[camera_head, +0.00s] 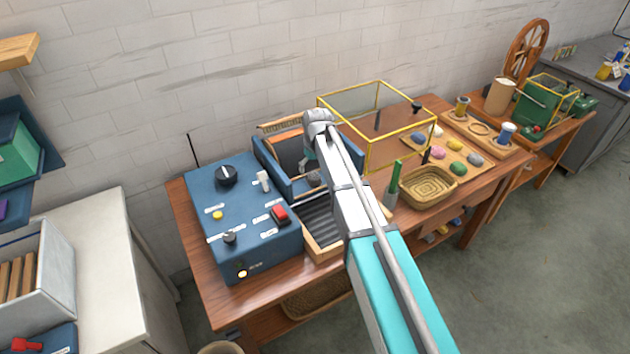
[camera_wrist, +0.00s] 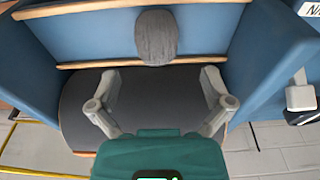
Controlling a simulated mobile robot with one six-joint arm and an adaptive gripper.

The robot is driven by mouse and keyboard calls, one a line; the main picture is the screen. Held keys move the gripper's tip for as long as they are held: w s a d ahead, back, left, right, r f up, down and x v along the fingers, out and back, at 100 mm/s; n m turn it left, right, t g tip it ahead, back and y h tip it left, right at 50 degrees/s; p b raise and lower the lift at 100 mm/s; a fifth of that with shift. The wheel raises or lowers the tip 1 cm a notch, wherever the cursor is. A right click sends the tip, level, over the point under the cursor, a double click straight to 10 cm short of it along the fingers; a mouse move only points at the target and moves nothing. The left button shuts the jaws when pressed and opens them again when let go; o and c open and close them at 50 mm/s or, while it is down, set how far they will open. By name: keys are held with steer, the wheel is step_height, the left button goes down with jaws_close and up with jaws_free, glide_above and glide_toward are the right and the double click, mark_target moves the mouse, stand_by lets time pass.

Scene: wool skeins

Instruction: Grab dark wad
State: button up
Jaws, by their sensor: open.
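A dark grey, ribbed wad (camera_wrist: 157,38) sits inside a blue-walled box (camera_wrist: 85,38) in the wrist view, against its blue panel and a wooden strip. My gripper (camera_wrist: 158,82) is open, with its two fingers spread wide over the box's dark floor. The wad lies beyond the fingertips, roughly centred between them and apart from both. In the head view the blue box (camera_head: 268,158) stands on the wooden table, and my arm reaches into it. My arm hides much of the box's inside there.
A blue control box (camera_head: 240,240) stands left of the blue-walled box. A yellow-framed glass case (camera_head: 365,96) stands behind and to the right. Several coloured wads lie on a wooden board (camera_head: 480,178), near a woven basket (camera_head: 428,201) and a green-handled tool (camera_head: 395,180).

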mark_target(314, 171)
steer(key=shift+f, duration=0.1)
steer(key=shift+w+f+b, duration=0.2)
steer(key=shift+f+b, duration=1.05)
steer(key=shift+b, duration=0.05)
steer(key=shift+w+f+b, duration=0.2)
steer(key=shift+f+b, duration=1.05)
steer(key=shift+b, duration=0.05)
steer(key=c, duration=0.7)
